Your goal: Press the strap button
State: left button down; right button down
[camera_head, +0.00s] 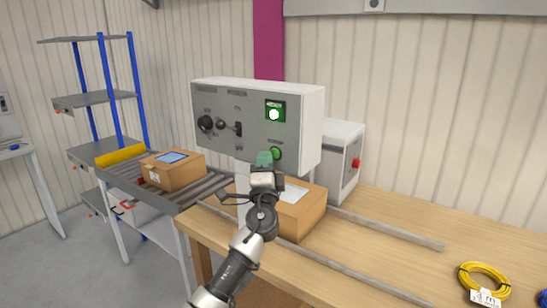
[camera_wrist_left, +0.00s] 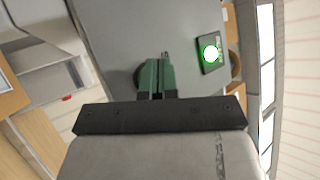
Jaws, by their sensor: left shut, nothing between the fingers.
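The grey control panel (camera_head: 225,125) of a white machine stands above the workbench. A round green button (camera_head: 275,153) sits low on its right side; I take it for the strap button. A lit green lamp (camera_head: 274,114) is above it and also glows in the left wrist view (camera_wrist_left: 210,53). My left gripper (camera_head: 264,158) has its green fingers shut and empty, just left of the button in the picture. In the left wrist view the closed fingers (camera_wrist_left: 157,77) point at the grey panel face. Whether they touch it I cannot tell. My right gripper is out of view.
A cardboard box (camera_head: 303,212) is under the panel, partly behind my left arm. Another box (camera_head: 173,178) sits on the roller conveyor (camera_head: 210,183). A black knob (camera_head: 205,123) and a switch are on the panel's left. A yellow cable coil (camera_head: 484,278) lies on the workbench (camera_head: 400,215).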

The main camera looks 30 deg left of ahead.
pick_arm(q)
jog(key=shift+w+b, duration=0.4)
jog(key=shift+b, duration=0.1)
dwell(0.6)
jog(key=shift+s, duration=0.85)
jog(key=s, duration=0.1)
jog(key=s+p, duration=0.1)
jog(key=s, duration=0.3)
jog(key=shift+a+p, duration=0.25)
jog(key=shift+p, duration=0.15)
dwell(0.6)
